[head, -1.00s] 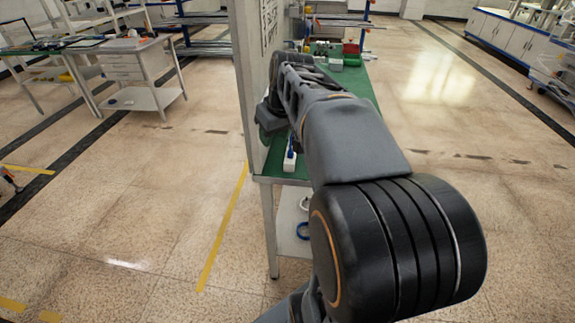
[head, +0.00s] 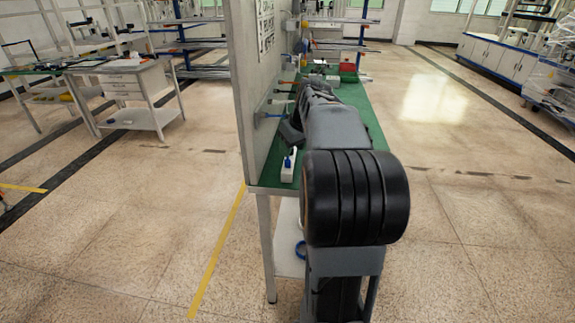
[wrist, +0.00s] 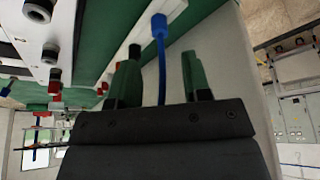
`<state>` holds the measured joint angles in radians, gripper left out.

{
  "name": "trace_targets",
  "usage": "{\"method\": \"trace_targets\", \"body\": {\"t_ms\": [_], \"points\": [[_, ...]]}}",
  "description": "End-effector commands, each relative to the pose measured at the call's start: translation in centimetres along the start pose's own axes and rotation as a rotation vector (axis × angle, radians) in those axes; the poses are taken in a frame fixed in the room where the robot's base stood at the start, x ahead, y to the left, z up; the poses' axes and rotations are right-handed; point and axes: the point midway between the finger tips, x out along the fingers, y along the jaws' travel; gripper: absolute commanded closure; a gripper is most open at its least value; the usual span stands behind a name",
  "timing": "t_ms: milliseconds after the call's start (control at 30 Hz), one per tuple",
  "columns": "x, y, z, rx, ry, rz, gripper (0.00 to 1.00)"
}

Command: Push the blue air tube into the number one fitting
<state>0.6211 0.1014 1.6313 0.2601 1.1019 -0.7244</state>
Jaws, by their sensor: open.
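Dark fittings (wrist: 50,57) show on a pale panel in the wrist view. I cannot read which is number one.
An upright grey board (head: 240,95) runs along the left of the green bench (head: 365,105). A red tube (head: 286,82) and a blue tube (head: 273,115) show at the board. A blue ring (head: 300,249) lies on the lower shelf. Open floor lies right of the bench.

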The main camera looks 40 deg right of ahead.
Motion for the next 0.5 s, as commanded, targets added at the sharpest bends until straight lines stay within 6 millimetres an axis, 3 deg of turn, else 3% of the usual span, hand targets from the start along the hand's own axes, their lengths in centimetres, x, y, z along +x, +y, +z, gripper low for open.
{"method": "trace_targets", "body": {"t_ms": [300,500], "points": [[4.0,-0.1,-0.2,0.001,-0.002,-0.002,0.56],[5.1,-0.1,-0.3,0.000,0.000,0.000,0.56]]}}
